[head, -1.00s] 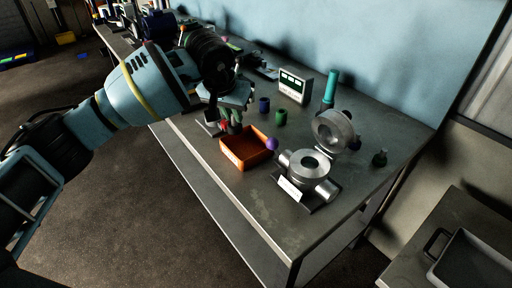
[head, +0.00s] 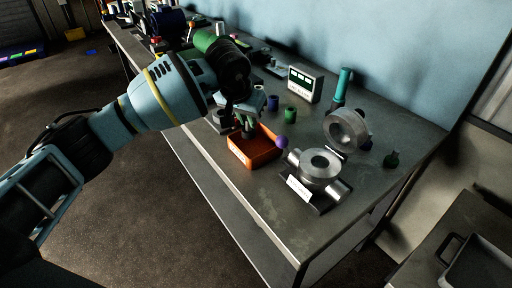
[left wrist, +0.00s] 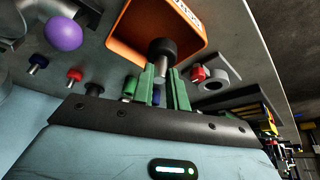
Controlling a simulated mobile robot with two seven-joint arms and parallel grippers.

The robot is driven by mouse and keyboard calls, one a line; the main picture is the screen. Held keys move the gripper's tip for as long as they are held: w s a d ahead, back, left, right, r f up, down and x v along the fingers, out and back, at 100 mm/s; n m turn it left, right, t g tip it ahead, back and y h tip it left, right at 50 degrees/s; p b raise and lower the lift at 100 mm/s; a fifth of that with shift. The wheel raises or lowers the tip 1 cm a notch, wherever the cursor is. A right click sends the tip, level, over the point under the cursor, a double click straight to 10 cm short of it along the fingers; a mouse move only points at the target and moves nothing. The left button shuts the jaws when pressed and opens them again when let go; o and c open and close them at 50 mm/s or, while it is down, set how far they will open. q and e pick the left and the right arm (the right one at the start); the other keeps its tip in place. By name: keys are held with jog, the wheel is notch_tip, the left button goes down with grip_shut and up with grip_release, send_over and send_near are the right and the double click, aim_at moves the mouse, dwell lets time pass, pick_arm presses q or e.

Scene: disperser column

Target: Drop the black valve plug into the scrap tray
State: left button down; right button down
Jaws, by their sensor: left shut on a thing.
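The scrap tray (head: 262,154) is an open orange box near the front edge of the workbench; it also shows at the top of the left wrist view (left wrist: 130,43). My left gripper (head: 248,131) is above the tray's back left part, pointing down. In the left wrist view its green fingers (left wrist: 164,76) are shut on the black valve plug (left wrist: 162,47), holding it by its pale metal stem with the black head outward. The plug appears over the tray's opening; its exact height is unclear. My right gripper is out of view.
A purple knob (head: 281,142) is at the tray's right side. A metal valve body (head: 318,164) stands to the right, with a metal disc (head: 345,128) behind. Blue (head: 273,103) and green (head: 291,114) cylinders stand behind the tray. A red plug (left wrist: 198,73) is near my fingers.

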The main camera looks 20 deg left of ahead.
pick_arm(q)
notch_tip(320, 180, down, 2)
jog(key=shift+f, duration=0.2)
jog(key=c, duration=1.5)
grip_release()
jog(key=shift+o, duration=0.9)
